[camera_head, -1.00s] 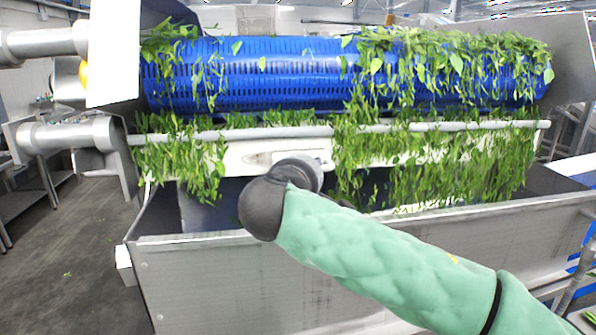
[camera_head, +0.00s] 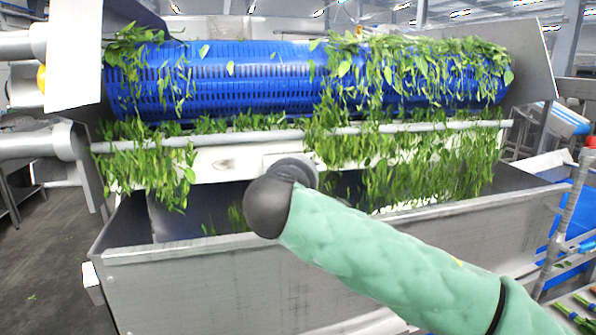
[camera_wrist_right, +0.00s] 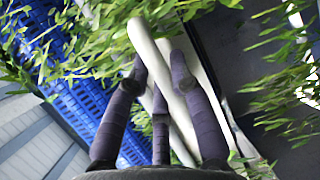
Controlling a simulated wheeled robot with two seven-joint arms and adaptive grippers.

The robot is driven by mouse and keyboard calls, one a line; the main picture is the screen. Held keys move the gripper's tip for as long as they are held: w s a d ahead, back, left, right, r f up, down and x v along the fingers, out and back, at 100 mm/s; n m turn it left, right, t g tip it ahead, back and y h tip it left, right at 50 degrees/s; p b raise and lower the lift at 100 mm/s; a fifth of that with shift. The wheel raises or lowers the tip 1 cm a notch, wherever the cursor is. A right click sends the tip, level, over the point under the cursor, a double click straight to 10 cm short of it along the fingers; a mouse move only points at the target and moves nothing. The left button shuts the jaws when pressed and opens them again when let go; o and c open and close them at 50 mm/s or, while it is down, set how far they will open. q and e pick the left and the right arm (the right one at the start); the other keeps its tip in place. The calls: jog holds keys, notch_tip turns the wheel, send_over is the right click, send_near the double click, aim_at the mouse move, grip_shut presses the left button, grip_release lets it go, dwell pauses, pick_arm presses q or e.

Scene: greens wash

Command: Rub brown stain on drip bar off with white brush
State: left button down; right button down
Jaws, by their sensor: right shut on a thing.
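The drip bar shows as a white bar (camera_head: 215,163) under the blue drum, with greens hanging over both ends. The brush's bristles and any contact with the stain cannot be made out. My left gripper is out of view.
The blue slotted drum (camera_head: 270,75) lies above, draped with greens (camera_head: 440,150). A grey pipe (camera_head: 240,136) runs just over the drip bar. A metal trough (camera_head: 200,280) stands below and in front. Open floor (camera_head: 40,260) shows at left.

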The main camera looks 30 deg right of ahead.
jog(key=w+a+p, duration=0.1)
jog(key=w+a, duration=0.1)
jog(key=a, duration=0.6)
jog(key=w+a+p, duration=0.2)
jog(key=a, duration=0.6)
jog(key=shift+w, duration=0.35)
dwell(1.1)
jog(key=s+a+b, duration=0.1)
jog(key=s, duration=0.4)
jog(key=shift+s+a, duration=0.35)
jog(key=shift+s, duration=0.05)
dwell(0.5)
jog(key=shift+s+a+b, duration=0.2)
jog(key=shift+s+b, duration=0.05)
jog(key=shift+s, duration=0.5)
jog(key=shift+s+a+b, duration=0.2)
jog(key=shift+s+b, duration=0.05)
jog(key=shift+s, duration=0.5)
